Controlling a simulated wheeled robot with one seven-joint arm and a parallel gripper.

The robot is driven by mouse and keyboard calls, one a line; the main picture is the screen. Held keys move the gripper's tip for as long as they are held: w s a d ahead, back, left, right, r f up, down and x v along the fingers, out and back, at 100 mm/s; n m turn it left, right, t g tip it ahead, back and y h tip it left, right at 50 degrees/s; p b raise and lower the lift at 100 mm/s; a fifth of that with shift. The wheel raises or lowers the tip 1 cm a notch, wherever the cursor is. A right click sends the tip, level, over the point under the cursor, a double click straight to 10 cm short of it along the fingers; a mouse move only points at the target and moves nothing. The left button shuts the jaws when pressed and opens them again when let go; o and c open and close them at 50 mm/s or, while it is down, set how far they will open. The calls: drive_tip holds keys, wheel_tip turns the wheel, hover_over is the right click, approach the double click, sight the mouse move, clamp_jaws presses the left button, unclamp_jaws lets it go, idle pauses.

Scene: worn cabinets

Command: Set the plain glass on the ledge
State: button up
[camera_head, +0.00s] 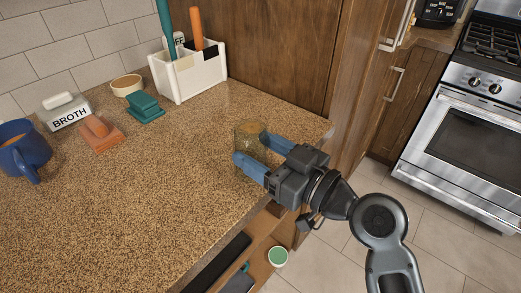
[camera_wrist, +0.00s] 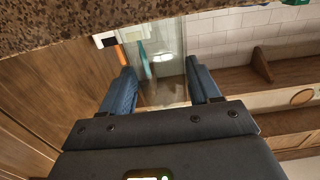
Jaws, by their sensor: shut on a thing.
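The plain glass (camera_head: 249,131) is clear and empty-looking, and sits between the two blue fingers of my gripper (camera_head: 254,150). My gripper is shut on it, above the front right part of the granite counter (camera_head: 150,190). I cannot tell whether the glass touches the counter. In the wrist view the glass (camera_wrist: 165,60) shows see-through between the fingers (camera_wrist: 166,88). No surface is clearly marked as the ledge; a wooden shelf (camera_head: 262,226) shows below the counter's front edge.
A white utensil box (camera_head: 190,78), a beige bowl (camera_head: 127,86), a teal block (camera_head: 145,108), an orange block (camera_head: 101,135), a BROTH container (camera_head: 68,113) and a blue mug (camera_head: 22,150) stand toward the back and left. The counter's middle is clear. A green-topped cup (camera_head: 278,257) is below.

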drive_tip(key=o, duration=1.6)
drive_tip(key=b+v, duration=0.2)
drive_tip(key=v, duration=1)
drive_tip(key=s+d+f+m+t+h, duration=0.3)
drive_tip(key=s+d+f+m+h, duration=0.5)
drive_tip(key=s+d+f+h, duration=0.4)
drive_tip(key=s+d+m+h, duration=0.2)
drive_tip(key=s, duration=1.2)
drive_tip(key=shift+d, duration=0.3)
drive_tip(key=shift+t, duration=0.4)
drive_tip(key=s+r, duration=0.1)
drive_tip(key=s, duration=0.1)
drive_tip(key=s+a+r, duration=0.1)
drive_tip(key=s+r, duration=0.1)
drive_tip(key=shift+a, duration=0.1)
